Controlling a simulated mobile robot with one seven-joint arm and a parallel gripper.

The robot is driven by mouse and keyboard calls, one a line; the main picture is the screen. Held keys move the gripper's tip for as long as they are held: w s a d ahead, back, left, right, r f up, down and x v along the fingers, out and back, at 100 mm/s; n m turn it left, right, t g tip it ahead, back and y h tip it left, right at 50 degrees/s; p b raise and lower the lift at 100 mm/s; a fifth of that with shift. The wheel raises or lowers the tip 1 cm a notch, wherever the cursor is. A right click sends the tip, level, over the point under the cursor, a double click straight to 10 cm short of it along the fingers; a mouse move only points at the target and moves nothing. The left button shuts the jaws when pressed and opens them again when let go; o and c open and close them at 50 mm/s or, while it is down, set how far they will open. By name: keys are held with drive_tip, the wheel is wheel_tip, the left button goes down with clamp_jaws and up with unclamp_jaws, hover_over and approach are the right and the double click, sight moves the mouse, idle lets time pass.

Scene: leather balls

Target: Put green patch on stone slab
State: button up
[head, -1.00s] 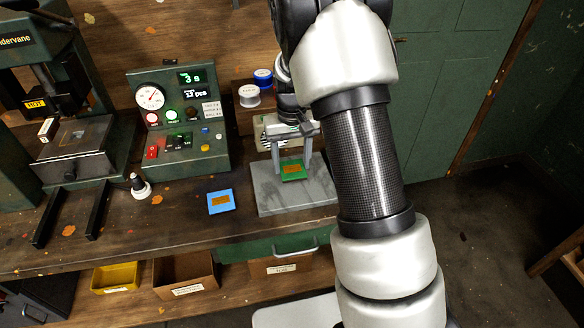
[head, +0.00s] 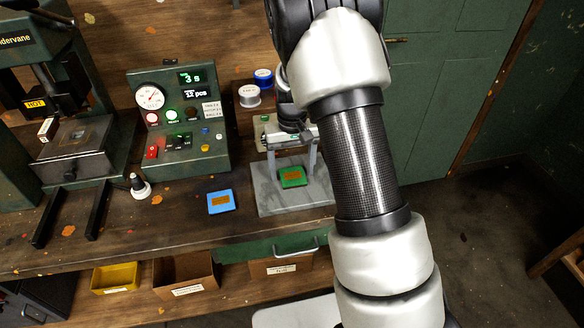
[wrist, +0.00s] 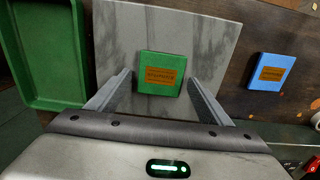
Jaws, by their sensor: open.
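The green patch (head: 293,177), a square with an orange-brown label, lies flat on the grey stone slab (head: 268,205). In the wrist view the patch (wrist: 160,75) lies on the slab (wrist: 205,28) with bare stone on the far side. My gripper (head: 294,171) is above the slab, pointing down, with one finger on each side of the patch. In the wrist view the fingers (wrist: 159,82) stand wide apart, with gaps between them and the patch. My gripper is open and holds nothing.
A blue patch (head: 221,201) lies on the wooden bench left of the slab. A control box (head: 180,150) and a press (head: 70,150) stand further left. Spools (head: 249,96) stand behind my gripper. A green tray (wrist: 45,95) shows at the left of the wrist view.

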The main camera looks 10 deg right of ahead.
sight(292, 174)
drive_tip(key=s+r+t, duration=0.1)
drive_tip(key=s+r, duration=0.2)
drive_tip(key=r, duration=0.7)
drive_tip(key=s+r, duration=0.2)
drive_tip(key=r, duration=0.8)
drive_tip(key=s+r+t, duration=0.2)
drive_tip(key=s+r, duration=0.1)
drive_tip(key=s, duration=0.7)
drive_tip(key=s+r+t, duration=0.2)
drive_tip(key=s+r, duration=0.1)
drive_tip(key=s, duration=0.7)
drive_tip(key=shift+s+r+t, duration=0.3)
drive_tip(key=shift+s, duration=0.1)
